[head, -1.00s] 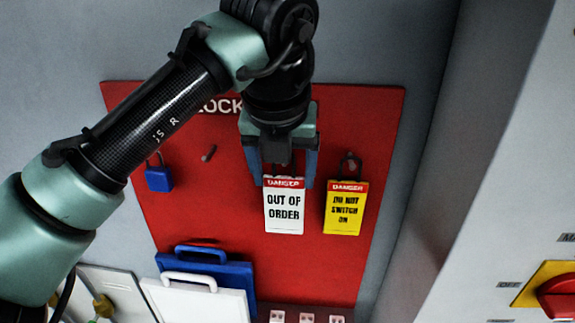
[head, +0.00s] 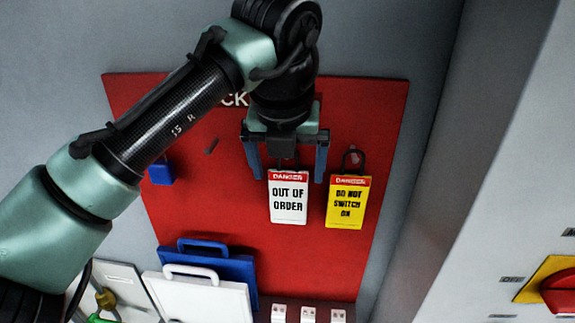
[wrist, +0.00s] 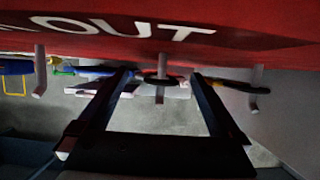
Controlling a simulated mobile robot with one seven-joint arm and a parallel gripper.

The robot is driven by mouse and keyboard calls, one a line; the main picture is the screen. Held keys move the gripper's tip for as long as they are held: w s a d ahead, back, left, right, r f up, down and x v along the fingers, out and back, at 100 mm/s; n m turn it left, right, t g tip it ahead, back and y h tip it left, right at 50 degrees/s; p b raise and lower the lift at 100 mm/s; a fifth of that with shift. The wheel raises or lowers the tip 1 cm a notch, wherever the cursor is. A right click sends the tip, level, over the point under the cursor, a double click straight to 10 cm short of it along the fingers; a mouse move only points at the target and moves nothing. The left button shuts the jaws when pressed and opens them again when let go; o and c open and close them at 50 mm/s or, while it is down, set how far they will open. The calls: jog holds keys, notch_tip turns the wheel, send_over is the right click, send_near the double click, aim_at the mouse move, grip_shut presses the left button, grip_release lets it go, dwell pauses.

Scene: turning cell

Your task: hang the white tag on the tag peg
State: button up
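The white tag (head: 288,203), marked DANGER OUT OF ORDER, hangs upright on the red board (head: 230,210), left of a yellow tag. In the wrist view a dark loop (wrist: 158,78) appears around the middle peg (wrist: 160,88), with part of the white tag (wrist: 176,93) below it. My gripper (head: 288,177) is open. Its two blue fingers stand apart on either side of the tag's top, and I see no contact. The arm hides part of the board's lettering.
The yellow DO NOT SWITCH ON tag (head: 347,205) hangs close to the right finger. A bare peg (head: 211,147) and a blue padlock (head: 161,173) are to the left. Blue (head: 215,262) and white (head: 205,298) handled cases stand below. A red switch (head: 560,290) is at far right.

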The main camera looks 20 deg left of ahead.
jog(key=shift+f+b, duration=0.15)
jog(key=shift+b, duration=0.5)
jog(key=b+v, duration=0.3)
jog(key=v, duration=1)
jog(key=shift+a+b, duration=0.15)
jog(key=shift+b, duration=0.25)
